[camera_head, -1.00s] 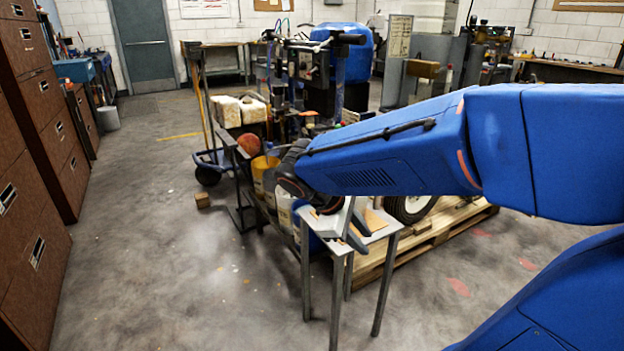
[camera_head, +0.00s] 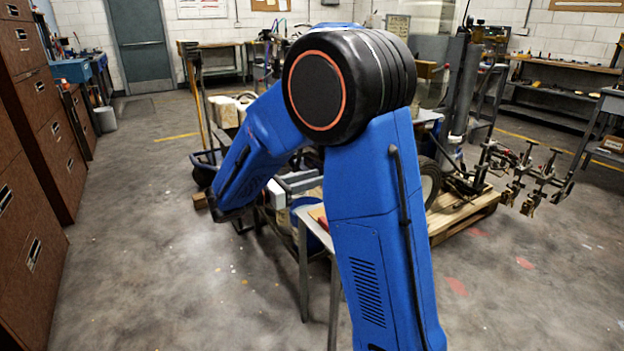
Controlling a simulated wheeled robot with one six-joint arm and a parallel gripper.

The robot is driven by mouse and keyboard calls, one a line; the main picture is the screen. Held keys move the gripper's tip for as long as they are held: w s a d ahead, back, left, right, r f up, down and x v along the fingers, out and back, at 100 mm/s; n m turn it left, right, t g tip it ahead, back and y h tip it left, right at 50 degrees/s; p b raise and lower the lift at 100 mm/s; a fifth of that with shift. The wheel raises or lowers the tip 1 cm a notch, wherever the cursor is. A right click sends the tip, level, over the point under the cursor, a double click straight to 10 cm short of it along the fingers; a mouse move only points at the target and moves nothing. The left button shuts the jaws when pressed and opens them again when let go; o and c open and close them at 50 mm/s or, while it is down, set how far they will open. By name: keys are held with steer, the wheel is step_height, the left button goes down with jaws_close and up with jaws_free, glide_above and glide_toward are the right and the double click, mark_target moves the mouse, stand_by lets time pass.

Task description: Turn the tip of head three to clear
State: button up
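The line striper's spray heads (camera_head: 516,178) show at the right, a row of small dark and brass-coloured heads on a bar, above the floor. They are small in this view; I cannot tell which is head three or which way any tip is turned. My blue arm fills the centre, its elbow high and its forearm reaching down to the left, well apart from the spray heads. I cannot make out my gripper's fingers; the forearm's far end is dark and the gripper appears hidden.
A wooden pallet (camera_head: 462,218) with a wheel (camera_head: 430,182) lies behind my arm. A small metal-legged table (camera_head: 304,262) stands close in front. Brown drawer cabinets (camera_head: 25,190) line the left. A workbench (camera_head: 606,108) stands at the right. Floor is open at left and lower right.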

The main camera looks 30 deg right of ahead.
steer(key=d, duration=0.9)
steer(key=shift+w+d, duration=0.3)
steer(key=shift+d, duration=0.1)
stand_by(0.4)
steer(key=shift+c, duration=0.6)
jaws_close()
